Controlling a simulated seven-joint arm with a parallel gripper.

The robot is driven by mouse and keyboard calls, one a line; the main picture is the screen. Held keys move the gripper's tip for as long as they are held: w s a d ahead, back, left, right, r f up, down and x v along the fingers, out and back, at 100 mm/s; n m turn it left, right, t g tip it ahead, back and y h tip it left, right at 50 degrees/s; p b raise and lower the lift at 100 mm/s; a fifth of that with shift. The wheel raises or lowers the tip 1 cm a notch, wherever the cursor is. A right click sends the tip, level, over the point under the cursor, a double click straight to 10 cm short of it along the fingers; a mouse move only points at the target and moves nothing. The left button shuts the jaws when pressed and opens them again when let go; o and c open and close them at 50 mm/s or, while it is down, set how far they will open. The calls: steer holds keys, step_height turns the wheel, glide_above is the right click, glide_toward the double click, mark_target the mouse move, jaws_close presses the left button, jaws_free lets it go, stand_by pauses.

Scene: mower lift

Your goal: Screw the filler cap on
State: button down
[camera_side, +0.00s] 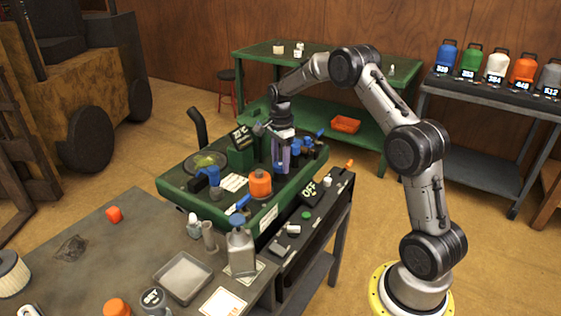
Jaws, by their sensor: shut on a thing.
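My gripper (283,158) points down over the right part of the green mower deck (177,184). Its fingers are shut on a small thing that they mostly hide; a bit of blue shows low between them. It looks like the filler cap, but it is too small to be sure. The fingertips are close to the deck parts, and I cannot tell whether the held thing touches a filler opening. An orange round part (260,184) stands on the deck just left of and nearer than my gripper.
Blue-topped parts (307,143) stand close right of my gripper. A black side bench (322,205) with an OFF sign borders the deck. A grey table (95,245) lies in front.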

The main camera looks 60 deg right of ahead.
steer(key=shift+m, duration=0.4)
steer(key=shift+c, duration=0.9)
jaws_free()
steer(key=shift+r, duration=0.1)
steer(key=shift+r, duration=3.95)
